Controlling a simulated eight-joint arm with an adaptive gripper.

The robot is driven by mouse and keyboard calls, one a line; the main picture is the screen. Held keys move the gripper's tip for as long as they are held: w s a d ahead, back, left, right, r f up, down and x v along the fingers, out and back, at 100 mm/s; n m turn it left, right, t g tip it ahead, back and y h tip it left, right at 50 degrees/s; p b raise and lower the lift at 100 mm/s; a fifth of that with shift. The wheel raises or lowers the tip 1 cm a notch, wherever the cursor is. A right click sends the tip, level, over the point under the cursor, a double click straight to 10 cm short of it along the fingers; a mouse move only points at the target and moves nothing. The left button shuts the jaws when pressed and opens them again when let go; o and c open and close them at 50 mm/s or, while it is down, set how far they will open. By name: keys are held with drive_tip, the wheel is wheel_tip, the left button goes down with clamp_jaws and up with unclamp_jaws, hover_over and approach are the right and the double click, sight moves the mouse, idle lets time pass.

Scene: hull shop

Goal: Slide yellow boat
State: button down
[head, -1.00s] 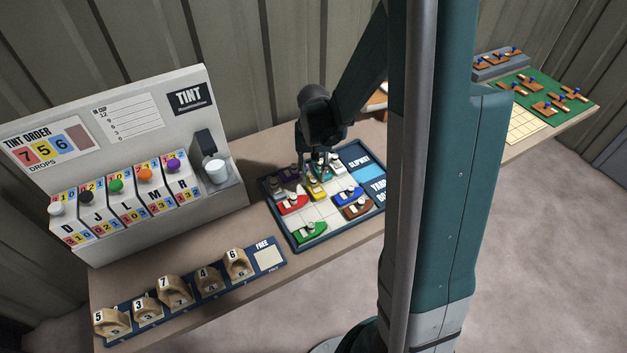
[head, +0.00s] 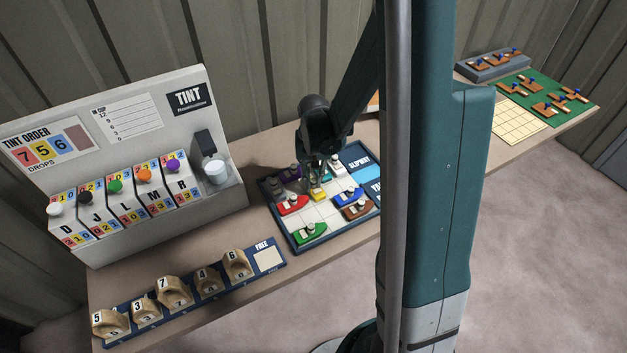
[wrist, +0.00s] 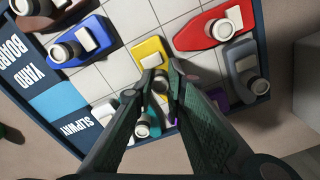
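In the head view, the yellow boat (head: 318,196) shows just below my gripper (head: 318,182). My gripper (wrist: 162,75) points down over it, with one finger on each side of its round funnel (wrist: 160,83). The fingertips are close to the funnel; I cannot tell whether they touch it. The slipway strip (wrist: 85,122) is at the board's edge. A teal boat (wrist: 143,125) is partly hidden behind my fingers.
Red (wrist: 207,27), blue (wrist: 83,47) and grey (wrist: 240,65) boats stand around the yellow one. A green boat (head: 310,232) and a brown boat (head: 357,209) are on the board too. The tint machine (head: 130,150) stands left of the board.

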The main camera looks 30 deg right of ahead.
drive_tip(key=shift+s+b, duration=0.8)
drive_tip(key=shift+s, duration=5.65)
drive_tip(key=c, duration=2.3)
unclamp_jaws()
drive_tip(key=shift+s, duration=0.15)
drive_tip(key=shift+r, duration=0.15)
drive_tip(key=shift+w+r, duration=0.1)
drive_tip(key=shift+w, duration=0.1)
drive_tip(key=shift+s+r, duration=0.1)
drive_tip(key=shift+r, duration=5.7)
